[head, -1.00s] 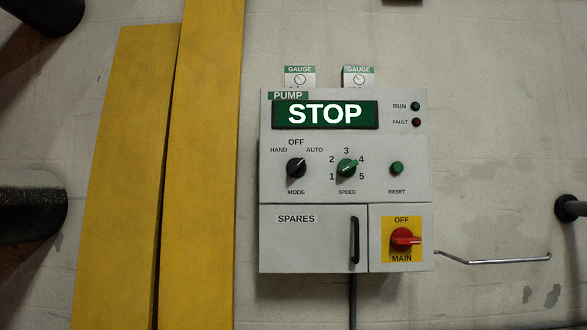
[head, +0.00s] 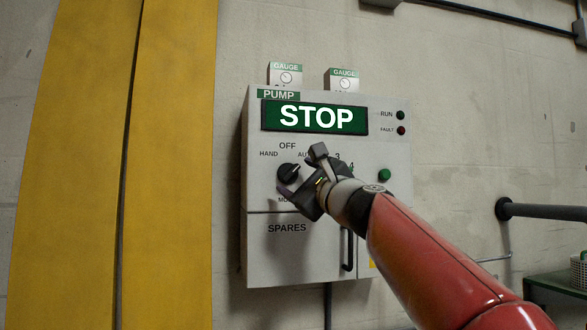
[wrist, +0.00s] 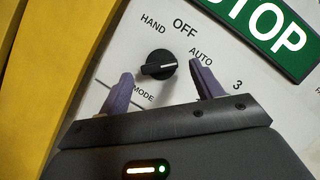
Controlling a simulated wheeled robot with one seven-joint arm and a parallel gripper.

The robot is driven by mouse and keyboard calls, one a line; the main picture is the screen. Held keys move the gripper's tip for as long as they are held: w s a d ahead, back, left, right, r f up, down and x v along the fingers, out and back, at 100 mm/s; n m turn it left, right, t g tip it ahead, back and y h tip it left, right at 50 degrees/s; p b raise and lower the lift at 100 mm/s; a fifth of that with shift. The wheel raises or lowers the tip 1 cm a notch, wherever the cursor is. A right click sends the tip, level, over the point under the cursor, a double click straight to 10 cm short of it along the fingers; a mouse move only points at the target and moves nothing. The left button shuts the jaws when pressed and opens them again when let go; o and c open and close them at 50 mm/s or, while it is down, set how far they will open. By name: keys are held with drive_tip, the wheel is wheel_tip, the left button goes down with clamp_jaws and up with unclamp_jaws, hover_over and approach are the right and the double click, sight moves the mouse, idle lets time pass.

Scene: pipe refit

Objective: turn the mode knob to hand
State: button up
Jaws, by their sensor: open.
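The mode knob (head: 288,172) is a black round knob with a white pointer mark on the pump panel (head: 257,130). In the wrist view, the mode knob (wrist: 155,66) has its mark turned toward AUTO; OFF is above it and HAND to the upper left. My gripper (head: 301,171) is in front of the panel, just right of the knob in the head view. In the wrist view, my gripper (wrist: 160,75) is open, with its two purple-grey fingers apart and the knob between and just beyond their tips. No contact with the knob is visible.
The green display (head: 314,117) reads STOP. My red arm hides the speed knob and most of the main switch. A green reset button (head: 384,174) is to the right. Yellow vertical boards (head: 165,160) stand left of the panel. A dark pipe (head: 540,210) sticks out at right.

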sight(290, 173)
drive_tip(key=x, duration=0.2)
drive_tip(key=shift+w+a+p, duration=0.15)
drive_tip(key=shift+w+p, duration=0.1)
drive_tip(key=shift+p, duration=0.1)
drive_tip(key=c, duration=1)
drive_tip(key=shift+n, duration=0.4)
drive_tip(key=n+g, duration=0.2)
drive_tip(key=n, duration=0.2)
drive_tip(key=shift+r+n+y+p, duration=0.1)
drive_tip(key=shift+n+y+p, duration=0.2)
drive_tip(key=shift+n, duration=0.1)
drive_tip(key=n+g, duration=0.2)
drive_tip(key=n, duration=0.2)
drive_tip(key=shift+n, duration=0.3)
